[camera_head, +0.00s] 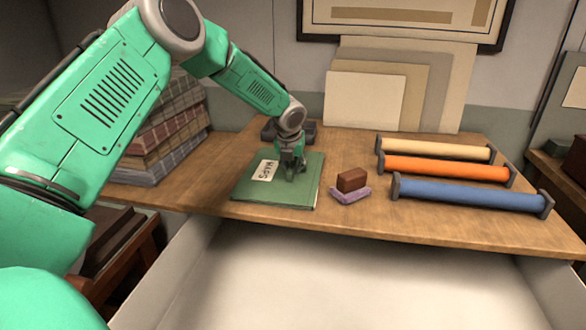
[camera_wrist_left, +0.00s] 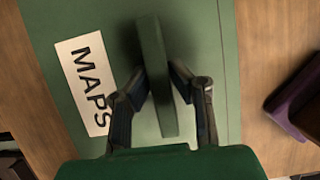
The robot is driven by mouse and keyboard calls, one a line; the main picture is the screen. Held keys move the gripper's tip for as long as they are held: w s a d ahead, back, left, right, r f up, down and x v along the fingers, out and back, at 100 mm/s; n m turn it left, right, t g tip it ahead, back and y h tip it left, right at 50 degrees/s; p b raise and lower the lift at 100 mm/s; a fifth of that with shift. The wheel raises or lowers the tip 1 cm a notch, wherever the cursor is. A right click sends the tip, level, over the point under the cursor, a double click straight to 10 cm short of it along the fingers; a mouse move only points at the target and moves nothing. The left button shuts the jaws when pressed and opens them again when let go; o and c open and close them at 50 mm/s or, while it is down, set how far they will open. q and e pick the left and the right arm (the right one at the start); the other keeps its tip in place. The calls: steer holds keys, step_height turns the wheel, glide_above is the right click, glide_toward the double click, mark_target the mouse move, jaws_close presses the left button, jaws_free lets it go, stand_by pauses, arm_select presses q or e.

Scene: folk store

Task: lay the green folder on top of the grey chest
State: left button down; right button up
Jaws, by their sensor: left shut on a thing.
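The green folder (camera_head: 297,193) lies flat on the wooden table with a white MAPS label on its left part. In the left wrist view the folder (camera_wrist_left: 205,40) fills most of the picture, and a raised green grip stands up from its cover. My left gripper (camera_head: 291,170) is over the folder; in the left wrist view its fingers (camera_wrist_left: 160,100) are shut on this grip from both sides. I cannot pick out a grey chest with certainty. My right gripper is not in view.
A brown block on a purple piece (camera_head: 350,194) sits just right of the folder. Cream, orange and blue rolls (camera_head: 470,195) lie further right. Stacked plaid boxes (camera_head: 170,125) stand left, boards (camera_head: 365,100) behind. A pale open-topped space (camera_head: 340,285) is below the table's front edge.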

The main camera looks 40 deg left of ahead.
arm_select(q)
steer(key=c, duration=1.5)
jaws_free()
steer(key=shift+s+d, duration=0.1)
steer(key=shift+d, duration=0.25)
steer(key=shift+c, duration=0.2)
steer(key=shift+o, duration=0.4)
steer(key=shift+d+r, duration=0.2)
steer(key=shift+d, duration=0.45)
steer(key=shift+a+r, duration=0.1)
steer(key=shift+r, duration=0.1)
steer(key=r, duration=0.2)
steer(key=s+r, duration=0.1)
steer(key=shift+s+a+r, duration=0.1)
steer(key=shift+a+r, duration=0.2)
steer(key=p+v, duration=0.1)
steer(key=v, duration=0.6)
steer(key=shift+d, duration=0.2)
